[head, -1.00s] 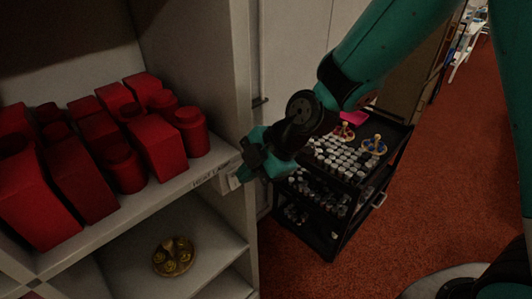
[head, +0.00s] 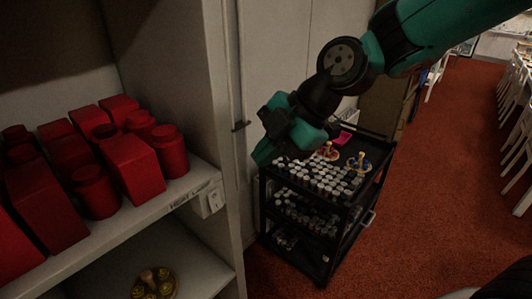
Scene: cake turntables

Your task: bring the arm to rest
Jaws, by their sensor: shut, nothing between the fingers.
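My gripper (head: 266,152) is at the end of my teal and black arm, in the middle of the head view. It points down and to the left, in front of the pale cabinet side and left of the black cart (head: 345,215). It is shut, and I see nothing held in it. Part of the cart's top is hidden behind my arm.
Red canisters and boxes (head: 130,165) fill the shelf (head: 120,222) at left. A switch (head: 215,200) sits at its edge. A turntable with yellow pieces (head: 152,284) is below. The cart holds several jars and two turntables (head: 358,162). Red carpet is open at right; white chairs (head: 518,130) stand beyond.

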